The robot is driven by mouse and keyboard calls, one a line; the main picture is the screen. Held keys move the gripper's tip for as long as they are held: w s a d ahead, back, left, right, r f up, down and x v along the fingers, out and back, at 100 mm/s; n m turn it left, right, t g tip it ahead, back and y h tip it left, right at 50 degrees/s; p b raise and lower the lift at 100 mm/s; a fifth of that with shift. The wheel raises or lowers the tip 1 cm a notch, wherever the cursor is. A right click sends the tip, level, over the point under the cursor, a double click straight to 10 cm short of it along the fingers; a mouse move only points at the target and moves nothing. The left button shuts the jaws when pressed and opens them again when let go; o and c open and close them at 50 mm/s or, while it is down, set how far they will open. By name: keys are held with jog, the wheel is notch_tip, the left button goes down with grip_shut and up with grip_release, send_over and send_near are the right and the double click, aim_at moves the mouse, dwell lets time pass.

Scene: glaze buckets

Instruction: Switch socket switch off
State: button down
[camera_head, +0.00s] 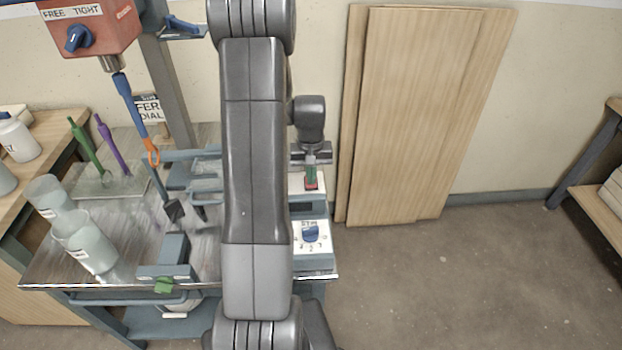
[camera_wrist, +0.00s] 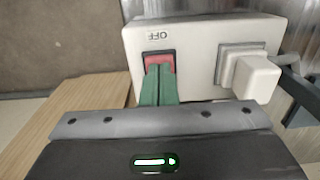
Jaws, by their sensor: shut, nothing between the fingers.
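A white socket box (camera_wrist: 200,40) fills the upper middle of the wrist view. It carries a red rocker switch (camera_wrist: 160,57) under an "OFF" label (camera_wrist: 159,35). A white plug (camera_wrist: 252,76) sits in the outlet to the right of the switch. My gripper (camera_wrist: 158,68) has its green fingers together with nothing between them. The fingertips overlap the lower part of the switch; I cannot tell whether they press on it. In the head view my gripper (camera_head: 311,172) is over the red switch (camera_head: 311,186), and my arm hides part of the bench.
A blue dial (camera_head: 310,234) on a white panel lies nearer on the metal bench (camera_head: 110,270). Wooden boards (camera_head: 420,110) lean on the wall right. The floor (camera_head: 450,285) is clear there.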

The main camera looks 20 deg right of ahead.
jog(key=shift+s+a+f, duration=0.1)
jog(key=shift+s+f, duration=0.1)
jog(key=shift+f, duration=0.05)
jog(key=shift+f+p, duration=0.1)
jog(key=shift+p, duration=0.2)
